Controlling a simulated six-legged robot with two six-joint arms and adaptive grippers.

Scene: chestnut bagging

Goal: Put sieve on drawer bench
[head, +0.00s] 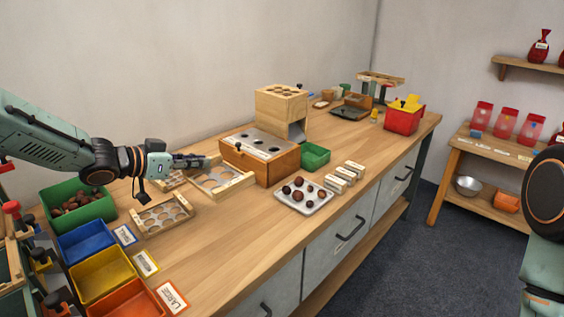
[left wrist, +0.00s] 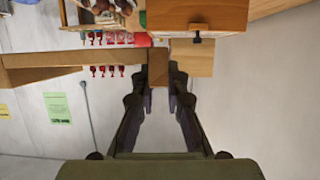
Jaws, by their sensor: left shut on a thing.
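A wooden-framed sieve (head: 234,187) with large round holes is at the left of the wooden box, over the drawer bench (head: 225,240). My left gripper (head: 207,161) is shut on its wooden end at the back left. In the left wrist view, the fingers (left wrist: 172,85) close around a brown wooden piece, with a long wooden bar running left from it. I cannot tell whether the sieve touches the bench top. A second sieve (head: 163,214) with smaller holes stands in front of it, and another lies partly hidden behind the gripper. My right gripper is out of view.
A wooden box (head: 272,165) with a holed metal top stands close right of the sieve. A tray (head: 302,202) of chestnuts and a green bin (head: 315,155) lie beyond. Green, blue (head: 85,241), yellow and orange bins fill the left. The front middle bench is clear.

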